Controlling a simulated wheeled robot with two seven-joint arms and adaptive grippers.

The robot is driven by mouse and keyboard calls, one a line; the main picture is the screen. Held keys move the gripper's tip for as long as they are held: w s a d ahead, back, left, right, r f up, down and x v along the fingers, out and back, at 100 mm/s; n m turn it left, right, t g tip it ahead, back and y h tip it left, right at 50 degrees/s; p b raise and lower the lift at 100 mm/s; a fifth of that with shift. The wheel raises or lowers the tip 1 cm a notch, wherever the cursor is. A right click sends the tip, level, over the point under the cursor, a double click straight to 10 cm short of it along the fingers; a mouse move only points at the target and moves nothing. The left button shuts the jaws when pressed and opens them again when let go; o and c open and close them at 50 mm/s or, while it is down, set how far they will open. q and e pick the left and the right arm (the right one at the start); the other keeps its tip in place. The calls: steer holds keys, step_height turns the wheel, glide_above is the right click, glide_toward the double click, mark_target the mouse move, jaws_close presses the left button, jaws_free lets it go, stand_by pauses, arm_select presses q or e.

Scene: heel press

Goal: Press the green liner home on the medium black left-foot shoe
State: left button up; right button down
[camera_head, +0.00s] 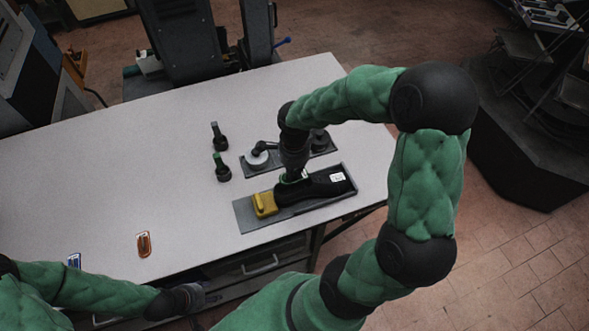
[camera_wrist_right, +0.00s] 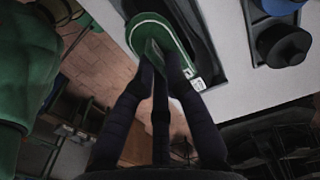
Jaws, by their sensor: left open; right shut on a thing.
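The black shoe (camera_head: 315,189) lies in a long grey tray (camera_head: 245,217), with a yellow block (camera_head: 264,203) at its left end. The green liner (camera_wrist_right: 172,27) shows as an oval in the shoe opening in the right wrist view, with a darker tab standing up from it. My right gripper (camera_wrist_right: 161,76) points down into the opening, its fingers shut on this tab. In the head view the right gripper (camera_head: 291,173) hides much of the liner. How deep the liner sits cannot be told. My left gripper (camera_head: 194,297) is open and empty at the table's front edge.
A second grey fixture with a round white pad (camera_head: 257,158) lies behind the shoe. An orange tag (camera_head: 143,244) and a blue tag (camera_head: 73,260) lie at the front left. The left of the white table (camera_head: 130,160) is clear.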

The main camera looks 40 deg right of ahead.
steer(key=shift+f+b, duration=0.85)
steer(key=shift+f, duration=0.9)
step_height(320, 180, down, 5)
steer(key=b, duration=0.5)
steer(key=shift+f, duration=0.15)
steer(key=c, duration=1.2)
jaws_free()
steer(key=shift+r+p, duration=2.3)
steer(key=shift+r, duration=2.25)
